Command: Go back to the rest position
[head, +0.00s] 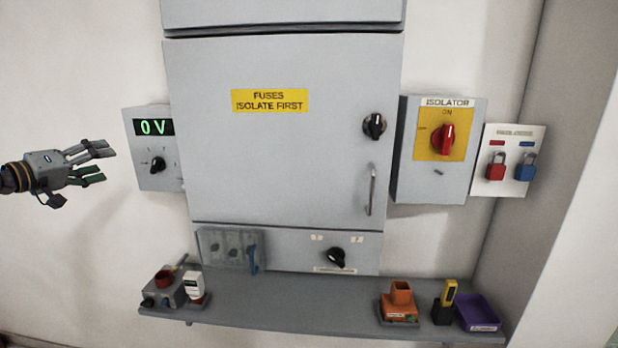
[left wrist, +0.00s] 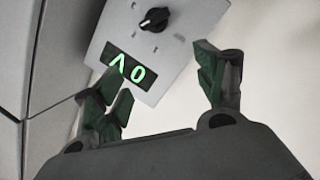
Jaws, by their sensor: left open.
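My left gripper (head: 97,164) is at the left of the head view, open and empty, with its fingers pointing right toward the voltage display box (head: 153,147). It appears apart from the box, in front of the white wall. In the left wrist view the open green-padded fingers (left wrist: 165,85) frame the voltage display box (left wrist: 165,30), which appears upside down with its black knob and green "0 V" digits. My right gripper shows in neither view.
A grey cabinet (head: 270,160) with a closed door fills the middle. The isolator box (head: 445,185) and padlock board (head: 510,190) are at its right. A grey shelf (head: 290,300) below carries several small items at both ends; its middle is clear.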

